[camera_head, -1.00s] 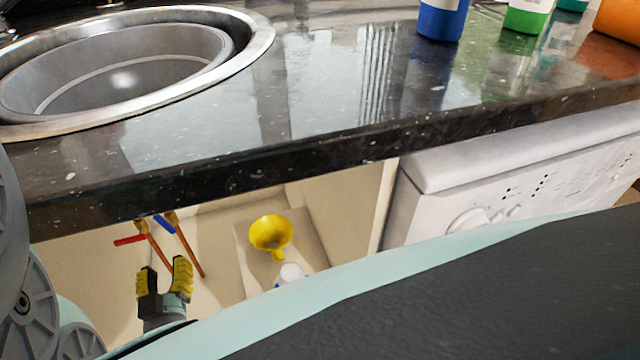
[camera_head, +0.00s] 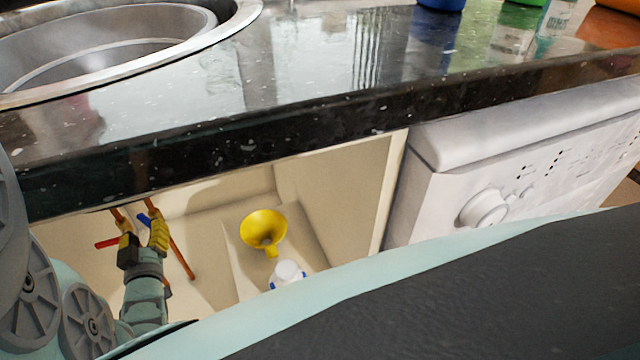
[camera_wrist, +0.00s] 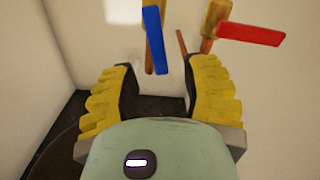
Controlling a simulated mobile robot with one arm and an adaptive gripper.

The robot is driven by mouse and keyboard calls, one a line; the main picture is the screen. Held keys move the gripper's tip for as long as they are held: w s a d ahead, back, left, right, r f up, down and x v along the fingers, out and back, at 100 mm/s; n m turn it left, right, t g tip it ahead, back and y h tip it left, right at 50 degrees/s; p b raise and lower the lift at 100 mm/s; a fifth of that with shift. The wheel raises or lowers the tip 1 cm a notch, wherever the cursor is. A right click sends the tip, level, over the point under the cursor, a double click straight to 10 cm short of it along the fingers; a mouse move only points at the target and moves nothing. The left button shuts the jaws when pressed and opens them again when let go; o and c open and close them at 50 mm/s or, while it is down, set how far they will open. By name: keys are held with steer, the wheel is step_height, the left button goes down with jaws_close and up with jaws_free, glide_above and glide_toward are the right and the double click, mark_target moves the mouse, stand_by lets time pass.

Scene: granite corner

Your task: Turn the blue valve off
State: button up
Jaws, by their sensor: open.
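The blue valve handle (camera_wrist: 154,40) hangs along its copper pipe in the wrist view, its lower end between the fingertips in the picture. It shows partly behind my gripper in the head view (camera_head: 145,218). The red valve handle (camera_wrist: 250,33) sticks out sideways from its own pipe to the right in the wrist view; in the head view it lies left of my gripper (camera_head: 106,242). My gripper (camera_wrist: 160,85) is open, with yellow ridged fingers on either side of the blue handle's lower end. I cannot tell whether either finger touches it. The gripper also shows under the counter (camera_head: 142,232).
The dark granite counter edge (camera_head: 240,148) runs just above my gripper. A yellow funnel (camera_head: 263,230) and a white-topped bottle (camera_head: 287,273) are in the cabinet to the right. A white appliance (camera_head: 500,185) stands farther right. A sink (camera_head: 245,20) is set in the counter.

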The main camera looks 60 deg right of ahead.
mark_target(145, 222)
steer(key=shift+b+x, duration=0.45)
steer(key=shift+x, duration=1.7)
steer(key=shift+s+d, duration=0.1)
jaws_close()
